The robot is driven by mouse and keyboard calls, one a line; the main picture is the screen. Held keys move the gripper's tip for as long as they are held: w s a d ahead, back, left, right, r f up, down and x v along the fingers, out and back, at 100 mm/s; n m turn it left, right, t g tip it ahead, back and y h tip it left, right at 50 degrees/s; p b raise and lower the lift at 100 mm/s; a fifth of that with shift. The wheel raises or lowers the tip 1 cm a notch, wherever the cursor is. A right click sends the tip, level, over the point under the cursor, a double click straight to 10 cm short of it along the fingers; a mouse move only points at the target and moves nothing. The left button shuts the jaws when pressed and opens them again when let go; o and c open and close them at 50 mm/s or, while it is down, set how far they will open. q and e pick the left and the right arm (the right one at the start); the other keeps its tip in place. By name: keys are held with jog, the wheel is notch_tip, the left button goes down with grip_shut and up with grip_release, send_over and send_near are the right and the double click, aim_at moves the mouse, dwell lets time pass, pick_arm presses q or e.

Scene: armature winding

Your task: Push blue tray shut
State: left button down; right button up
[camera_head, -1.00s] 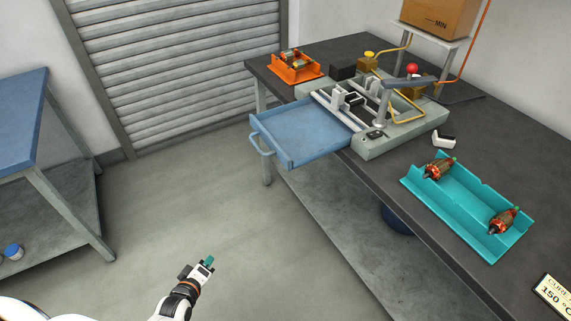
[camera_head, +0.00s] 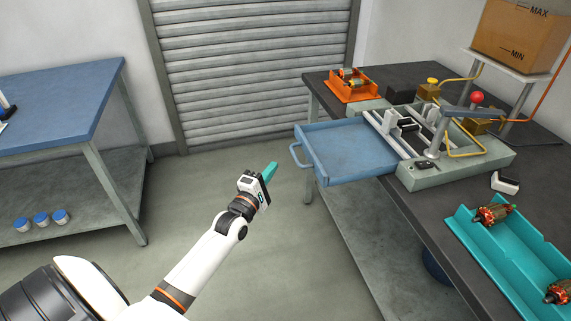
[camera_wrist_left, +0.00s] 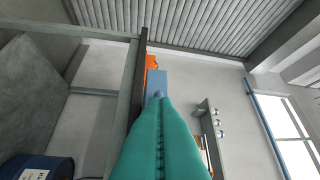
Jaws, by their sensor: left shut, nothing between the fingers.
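The blue tray (camera_head: 345,146) is pulled out from the pale green machine (camera_head: 462,158) on the dark table. It sticks out past the table's left edge, and its handle (camera_head: 297,155) is on its left end. My left gripper (camera_head: 271,170) has teal fingers, closed and empty. In the head view it is left of the tray and a little below the handle, apart from it. In the left wrist view the shut fingers (camera_wrist_left: 158,135) point toward a small blue part of the tray (camera_wrist_left: 157,82). My right gripper is in no view.
An orange holder (camera_head: 348,88) stands behind the tray on the dark table. A teal tray (camera_head: 512,262) with copper-wound armatures lies at the table's right front. A blue-topped bench (camera_head: 60,108) stands at left. Open floor lies between bench and table.

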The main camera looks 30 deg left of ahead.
aim_at(352, 154)
pick_arm(q)
jog(key=w+d, duration=0.2)
jog(key=w, duration=0.1)
jog(key=shift+w+d+r+p, duration=0.25)
jog(key=shift+w+r+p, duration=0.05)
jog(key=shift+r+p, duration=0.1)
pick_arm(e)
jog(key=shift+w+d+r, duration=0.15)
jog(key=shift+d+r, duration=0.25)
